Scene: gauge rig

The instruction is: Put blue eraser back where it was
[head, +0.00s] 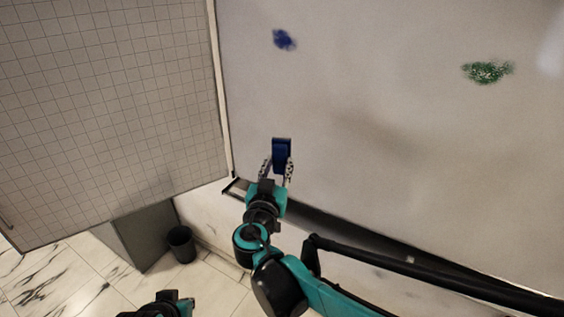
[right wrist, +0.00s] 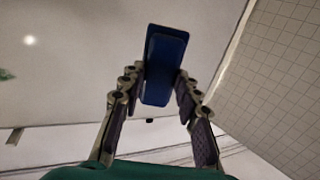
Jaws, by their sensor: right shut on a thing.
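The blue eraser (head: 282,155) is a dark blue block held upright in front of the whiteboard (head: 370,130). My right gripper (head: 276,168) is shut on it, with one finger on each side. In the right wrist view the eraser (right wrist: 163,65) stands between the two fingers (right wrist: 160,92) and sticks out past their tips. I cannot tell whether it touches the board. The dark tray (head: 330,228) runs along the board's lower edge, below the gripper, partly hidden by my right arm.
A blue scribble (head: 284,40) and a green scribble (head: 487,72) are on the board. A tiled grey panel (head: 110,110) stands to the left, beside the board's edge. A dark bin (head: 181,244) stands on the marble floor at lower left.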

